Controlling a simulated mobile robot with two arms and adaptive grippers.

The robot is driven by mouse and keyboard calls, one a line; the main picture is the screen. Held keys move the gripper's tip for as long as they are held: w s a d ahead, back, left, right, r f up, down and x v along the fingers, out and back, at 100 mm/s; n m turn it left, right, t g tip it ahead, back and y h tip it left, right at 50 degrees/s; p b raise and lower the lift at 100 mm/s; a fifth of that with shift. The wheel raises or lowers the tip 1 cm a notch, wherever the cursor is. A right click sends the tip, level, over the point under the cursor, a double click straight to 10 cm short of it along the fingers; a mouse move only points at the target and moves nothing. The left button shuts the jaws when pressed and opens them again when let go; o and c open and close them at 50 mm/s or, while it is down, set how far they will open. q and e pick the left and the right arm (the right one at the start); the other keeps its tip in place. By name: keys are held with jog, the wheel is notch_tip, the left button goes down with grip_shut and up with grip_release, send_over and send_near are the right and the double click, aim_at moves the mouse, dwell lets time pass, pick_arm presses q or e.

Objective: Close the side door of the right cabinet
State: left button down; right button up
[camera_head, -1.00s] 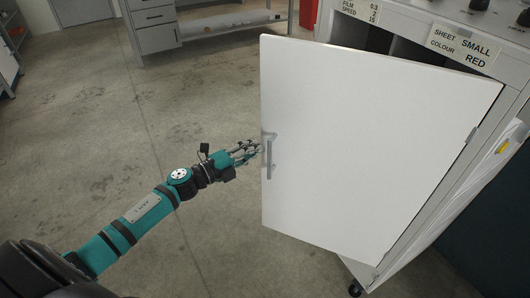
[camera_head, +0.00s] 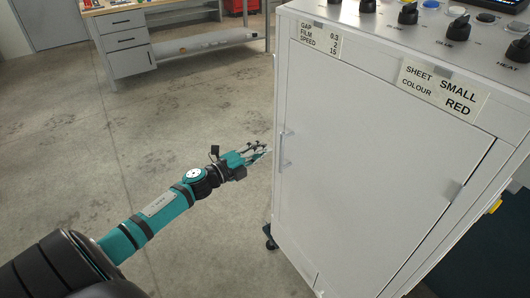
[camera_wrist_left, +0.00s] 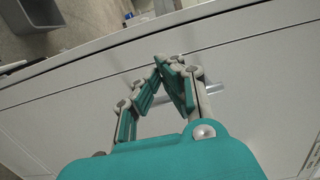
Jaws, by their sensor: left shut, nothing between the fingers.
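The white side door (camera_head: 375,150) of the right cabinet (camera_head: 400,52) lies flush or nearly flush in its frame. A dark gap shows along its right, hinge-side edge. Its grey bar handle (camera_head: 285,148) is near the door's left edge. My left gripper (camera_head: 262,151) is shut and empty, just left of the handle; I cannot tell whether it touches the door. In the left wrist view my left gripper (camera_wrist_left: 165,66) has its fingertips together over the white panel, with a grey bar partly hidden behind them. My right gripper is not in view.
Knobs (camera_head: 408,14) line the cabinet's top panel, above labels (camera_head: 441,88). A dark caster (camera_head: 270,237) stands under the cabinet's left corner. A workbench with drawers (camera_head: 124,38) stands at the back left. The concrete floor (camera_head: 130,130) between is clear.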

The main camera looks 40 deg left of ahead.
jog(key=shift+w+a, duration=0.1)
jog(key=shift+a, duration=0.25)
pick_arm(q)
jog(key=v, duration=1.2)
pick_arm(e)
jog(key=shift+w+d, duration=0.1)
